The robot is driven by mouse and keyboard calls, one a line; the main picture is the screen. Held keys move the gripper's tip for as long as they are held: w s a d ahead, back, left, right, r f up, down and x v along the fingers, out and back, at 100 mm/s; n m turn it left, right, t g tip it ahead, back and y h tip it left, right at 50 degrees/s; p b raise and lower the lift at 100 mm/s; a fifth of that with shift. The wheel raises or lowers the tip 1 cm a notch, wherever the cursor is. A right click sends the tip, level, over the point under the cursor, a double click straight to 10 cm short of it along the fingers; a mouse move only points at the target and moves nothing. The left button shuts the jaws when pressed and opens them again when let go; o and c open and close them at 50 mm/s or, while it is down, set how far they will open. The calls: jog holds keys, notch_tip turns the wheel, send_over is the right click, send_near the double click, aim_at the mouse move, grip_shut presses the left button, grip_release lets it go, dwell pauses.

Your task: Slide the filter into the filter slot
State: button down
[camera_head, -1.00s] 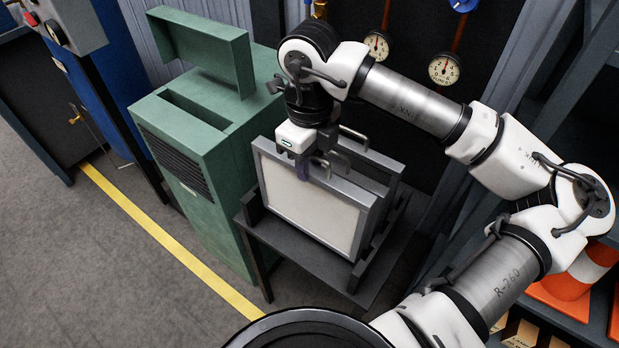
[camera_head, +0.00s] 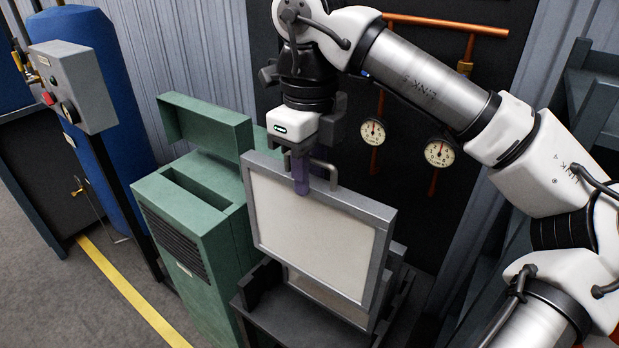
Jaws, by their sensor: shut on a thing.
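The filter (camera_head: 315,232) is a flat pale panel in a grey frame with a handle on its top edge. My gripper (camera_head: 302,180) is shut on that handle. The filter hangs upright, raised above a dark stand (camera_head: 290,322), and hides much of a second framed panel still in the stand (camera_head: 325,296). The filter slot (camera_head: 196,192) is a dark narrow opening in the top of the green cabinet (camera_head: 190,235), to the left of the filter. The cabinet's lid (camera_head: 205,125) stands open behind the slot.
Two pressure gauges (camera_head: 373,132) on copper pipes are on the dark wall panel behind my arm. A blue tank (camera_head: 95,95) and a grey control box (camera_head: 75,85) stand at the left. The floor in front of the cabinet is clear beside a yellow line (camera_head: 125,290).

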jog(key=shift+r+p, duration=1.6)
jog(key=shift+r, duration=0.85)
